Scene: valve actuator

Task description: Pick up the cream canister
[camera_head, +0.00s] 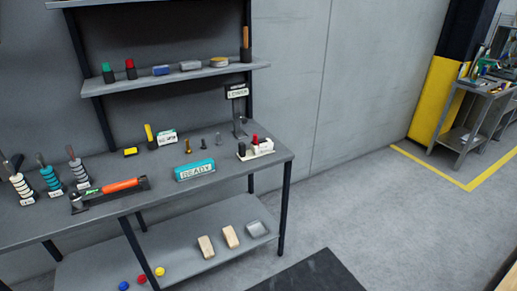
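A cream ribbed upright cylinder (21,188) with a dark stem stands at the left end of the grey workbench (235,166); it looks like the cream canister, but the view is too small to be sure. A teal ribbed cylinder (50,179) and a pale ribbed cylinder (78,170) stand in a row to its right, each with a stem and a small white label at its foot. Neither of my grippers is in view.
An orange-handled tool (120,186) lies right of the cylinders. A teal READY block (194,170) and a white holder with a red-topped piece (256,149) are farther right. An upper shelf (180,78) overhangs the bench. Open floor (360,205) lies right.

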